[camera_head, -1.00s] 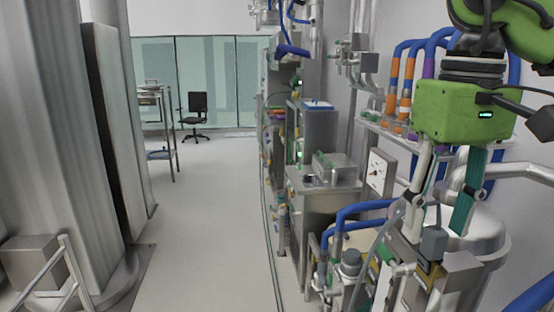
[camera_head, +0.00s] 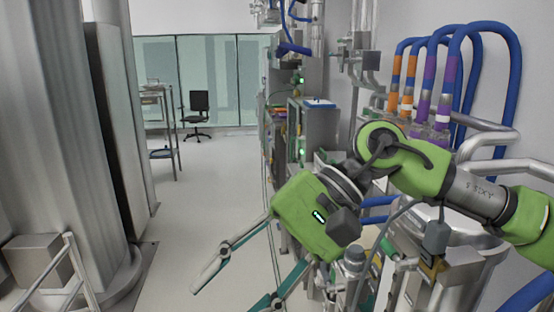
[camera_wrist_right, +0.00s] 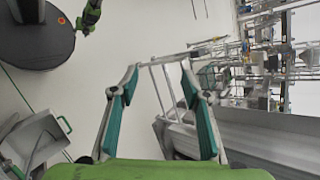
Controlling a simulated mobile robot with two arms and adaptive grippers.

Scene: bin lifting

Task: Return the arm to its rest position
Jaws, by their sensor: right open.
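My right arm (camera_head: 425,165) is green and grey and reaches in from the right edge of the head view, in front of the piping. Its gripper (camera_head: 224,298) points down and left over the floor. The two fingers with teal pads are spread apart, with nothing between them. In the wrist view the right gripper (camera_wrist_right: 160,68) is open and empty, with bare floor and metal rails beyond its fingertips. My left gripper is not seen.
Steel process equipment (camera_head: 320,130) with blue hoses (camera_head: 480,40) lines the right side, close behind my right arm. A large steel column (camera_head: 70,130) stands at left. The pale floor (camera_head: 205,190) between them is clear back to an office chair (camera_head: 197,110).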

